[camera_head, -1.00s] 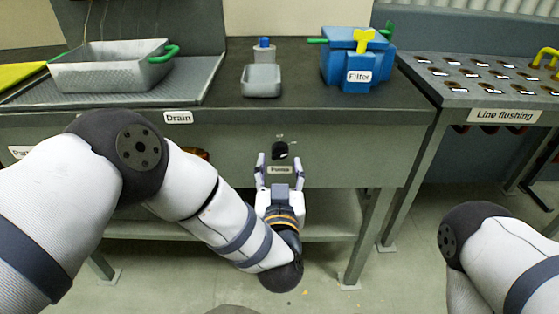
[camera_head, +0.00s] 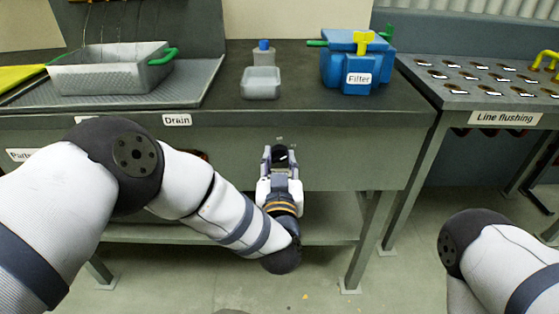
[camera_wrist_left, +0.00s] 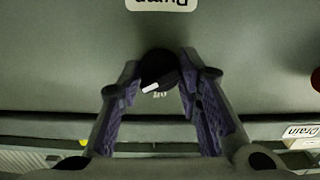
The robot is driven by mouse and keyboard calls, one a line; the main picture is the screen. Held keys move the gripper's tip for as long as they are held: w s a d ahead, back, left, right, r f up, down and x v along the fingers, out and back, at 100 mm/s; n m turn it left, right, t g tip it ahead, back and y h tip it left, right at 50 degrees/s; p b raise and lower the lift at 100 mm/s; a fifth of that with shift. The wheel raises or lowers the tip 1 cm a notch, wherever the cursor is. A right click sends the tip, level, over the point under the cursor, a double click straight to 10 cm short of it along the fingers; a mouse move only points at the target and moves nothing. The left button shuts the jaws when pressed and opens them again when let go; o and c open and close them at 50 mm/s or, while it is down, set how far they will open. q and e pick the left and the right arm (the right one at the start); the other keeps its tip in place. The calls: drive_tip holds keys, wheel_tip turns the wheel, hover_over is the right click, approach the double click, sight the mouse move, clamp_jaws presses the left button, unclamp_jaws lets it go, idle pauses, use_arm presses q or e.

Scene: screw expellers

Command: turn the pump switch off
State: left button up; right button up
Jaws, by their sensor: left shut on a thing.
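The pump switch is a round black knob on the front panel of the bench. In the left wrist view the knob (camera_wrist_left: 160,66) sits between my two finger pads, with a white mark on its lower left and small, partly hidden lettering beside it. My left gripper (camera_wrist_left: 158,78) is shut on the knob. The pump label (camera_wrist_left: 160,4) shows upside down and cut off at the top edge. In the head view my left gripper (camera_head: 280,154) reaches up to the panel and largely covers the knob and its label. My right gripper is out of view.
A Drain label (camera_head: 177,120) is left of the knob. On the bench top stand a grey tray (camera_head: 110,72), a small grey container (camera_head: 261,84) and a blue filter box (camera_head: 347,70). The line flushing table (camera_head: 503,104) is at the right. A shelf (camera_head: 330,232) runs below.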

use_arm(q)
drive_tip(key=n, duration=0.5)
drive_tip(key=shift+n+p, duration=0.35)
drive_tip(key=shift+n, duration=0.05)
drive_tip(key=n, duration=0.5)
drive_tip(key=shift+n, duration=0.3)
drive_tip(key=shift+d+n, duration=0.1)
drive_tip(key=shift+n, duration=0.2)
drive_tip(key=o, duration=1.1)
drive_tip(key=shift+o, duration=0.2)
drive_tip(key=s, duration=1.2)
